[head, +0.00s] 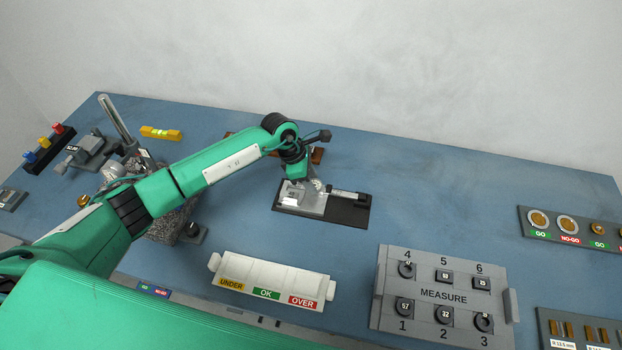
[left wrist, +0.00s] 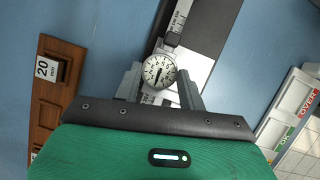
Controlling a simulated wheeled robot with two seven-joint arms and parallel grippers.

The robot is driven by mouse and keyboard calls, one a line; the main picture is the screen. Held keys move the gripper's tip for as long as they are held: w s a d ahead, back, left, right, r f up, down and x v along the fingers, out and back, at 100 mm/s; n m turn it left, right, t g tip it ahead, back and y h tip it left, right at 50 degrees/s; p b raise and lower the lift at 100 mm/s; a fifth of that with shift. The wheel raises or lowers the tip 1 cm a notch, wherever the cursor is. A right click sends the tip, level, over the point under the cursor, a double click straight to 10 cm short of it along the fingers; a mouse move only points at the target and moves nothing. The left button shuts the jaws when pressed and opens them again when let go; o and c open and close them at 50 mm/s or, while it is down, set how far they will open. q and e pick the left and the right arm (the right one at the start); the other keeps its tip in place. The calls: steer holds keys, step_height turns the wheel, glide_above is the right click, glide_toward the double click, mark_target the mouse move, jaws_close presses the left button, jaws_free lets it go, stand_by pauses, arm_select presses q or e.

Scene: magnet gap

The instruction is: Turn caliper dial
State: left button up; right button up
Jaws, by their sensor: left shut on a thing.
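The caliper lies on a black base plate (head: 347,211) near the middle of the blue table; its silver body (head: 312,207) and dark beam (head: 347,194) show in the head view. My left gripper (head: 303,189) is over the caliper's left part. In the left wrist view, the round white caliper dial (left wrist: 159,71) with a black needle shows between the fingers of my left gripper (left wrist: 160,82). The gripper is shut on the dial, one finger on each side. The fingers' exact contact with the dial rim is hard to see. My right gripper is not in view.
A brown wooden block holder (left wrist: 47,95) is left in the wrist view. The UNDER/OK/OVER tray (head: 270,280) and grey MEASURE tray (head: 443,296) stand in front. Gauge boards (head: 571,239) are at the right. The table right of the caliper is clear.

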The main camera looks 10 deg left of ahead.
arm_select(q)
steer(key=o, duration=1)
steer(key=b+v, duration=0.3)
steer(key=v, duration=1.1)
steer(key=shift+d+b, duration=0.1)
steer(key=shift+b, duration=0.3)
steer(key=shift+f, duration=0.15)
